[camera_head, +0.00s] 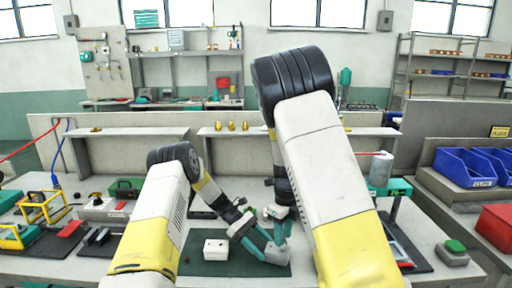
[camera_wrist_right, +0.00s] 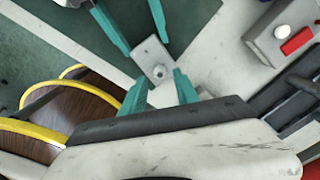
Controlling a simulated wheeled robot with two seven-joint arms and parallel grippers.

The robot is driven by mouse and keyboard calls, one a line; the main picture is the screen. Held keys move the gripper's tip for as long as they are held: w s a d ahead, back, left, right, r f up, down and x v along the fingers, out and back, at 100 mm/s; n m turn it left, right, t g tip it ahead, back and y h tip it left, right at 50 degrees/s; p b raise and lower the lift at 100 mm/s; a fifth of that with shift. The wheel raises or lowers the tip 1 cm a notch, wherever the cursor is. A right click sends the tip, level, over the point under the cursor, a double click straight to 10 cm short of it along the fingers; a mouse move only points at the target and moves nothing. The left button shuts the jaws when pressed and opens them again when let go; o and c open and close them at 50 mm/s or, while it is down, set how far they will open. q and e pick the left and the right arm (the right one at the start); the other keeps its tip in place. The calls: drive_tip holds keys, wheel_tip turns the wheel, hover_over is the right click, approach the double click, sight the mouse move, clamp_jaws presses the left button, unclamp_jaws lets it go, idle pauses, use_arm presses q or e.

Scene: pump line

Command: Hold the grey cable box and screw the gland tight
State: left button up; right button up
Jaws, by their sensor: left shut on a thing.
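The grey cable box (camera_wrist_right: 148,55) shows in the right wrist view as a small grey block. A round metallic piece, apparently the gland (camera_wrist_right: 158,72), sits at its lower end. My left gripper (camera_head: 274,255) has its teal fingers closed on the box, above the green mat; the fingers enter the right wrist view from the top. My right gripper (camera_wrist_right: 163,77) has its teal fingers apart, one on each side of the box's gland end; contact cannot be told.
A white block (camera_head: 215,249) stands on the green mat (camera_head: 200,266), left of the grippers. A grey unit with a red part (camera_wrist_right: 296,42) lies at the right of the wrist view. Yellow-framed items (camera_head: 45,207) stand at left, blue bins (camera_head: 465,166) at right.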

sight(277, 254)
drive_tip(key=n, duration=1.2)
drive_tip(key=shift+n, duration=0.3)
drive_tip(key=shift+f, duration=0.15)
drive_tip(key=shift+f, duration=1.45)
clamp_jaws()
